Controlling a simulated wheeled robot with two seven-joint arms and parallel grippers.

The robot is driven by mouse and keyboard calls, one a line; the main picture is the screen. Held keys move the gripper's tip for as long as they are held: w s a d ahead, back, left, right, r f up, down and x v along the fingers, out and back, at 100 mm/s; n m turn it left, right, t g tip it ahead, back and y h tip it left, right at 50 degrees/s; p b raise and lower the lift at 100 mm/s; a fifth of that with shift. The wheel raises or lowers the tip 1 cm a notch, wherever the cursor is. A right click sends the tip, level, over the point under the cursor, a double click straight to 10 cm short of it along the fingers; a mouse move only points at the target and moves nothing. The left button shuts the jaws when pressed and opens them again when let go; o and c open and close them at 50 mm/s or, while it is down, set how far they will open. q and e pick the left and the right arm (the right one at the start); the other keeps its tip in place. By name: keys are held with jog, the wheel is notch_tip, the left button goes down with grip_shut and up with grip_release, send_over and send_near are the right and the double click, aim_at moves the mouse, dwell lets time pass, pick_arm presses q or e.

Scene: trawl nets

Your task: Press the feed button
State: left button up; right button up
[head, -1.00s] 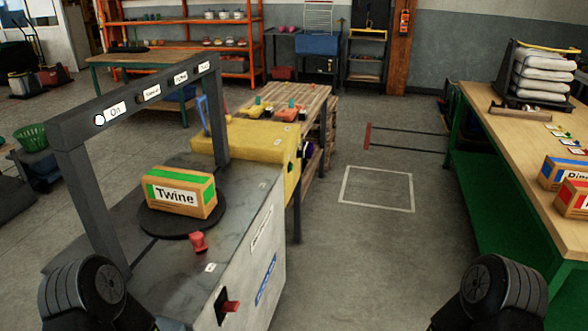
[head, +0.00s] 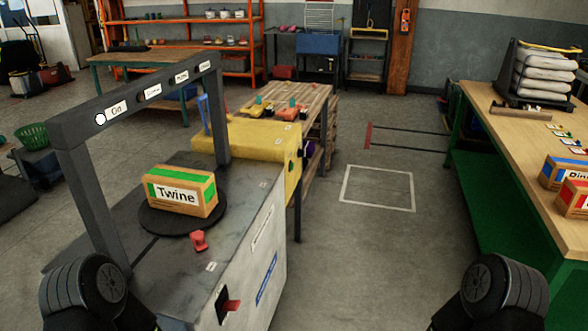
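A grey machine (head: 258,225) stands at the left of the head view, with a yellow section (head: 235,140) behind it. A box labelled Twine (head: 180,192) sits on a round black turntable (head: 150,222) on its top. A red knob (head: 198,240) stands on the top near the front edge, with a small label beside it too small to read. A red lever-like control (head: 232,306) sticks out of the front side. I cannot tell which control is the feed button. Dark parts of my arms show at both lower corners; neither gripper's fingers are in view.
A grey arch (head: 90,205) with a row of lamps and labels, one reading roughly On, spans the machine. A wooden-topped bench (head: 510,130) with boxes and cards stands at the right. Clear floor (head: 385,240) lies between machine and bench. A pallet-like table (head: 315,103) stands behind.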

pick_arm(q)
grip_shut()
dwell(1.0)
